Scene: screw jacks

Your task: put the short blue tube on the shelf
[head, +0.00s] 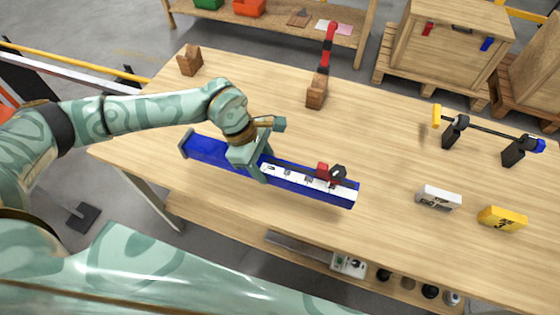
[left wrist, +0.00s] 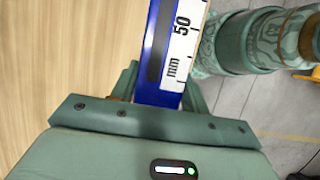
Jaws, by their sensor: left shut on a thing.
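A long blue bar (head: 209,150) lies across the near part of the wooden table. Its right half carries a white scale (head: 290,174) and a red slider (head: 323,171) with a black knob. My left gripper (head: 262,168) is over the bar's middle, shut on a blue part there. In the left wrist view the jaws (left wrist: 158,98) close around blue beside the scale marked 50 mm (left wrist: 182,40). I cannot tell a separate short blue tube from the bar. My right gripper is out of view. A shelf (head: 290,35) with bins stands at the back.
A red post in a wooden block (head: 316,92) and another wooden block (head: 190,62) stand at the back. A black rod (head: 490,129) with yellow and blue ends rests on two black stands at right. White (head: 438,198) and yellow (head: 501,218) labelled blocks sit in front.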

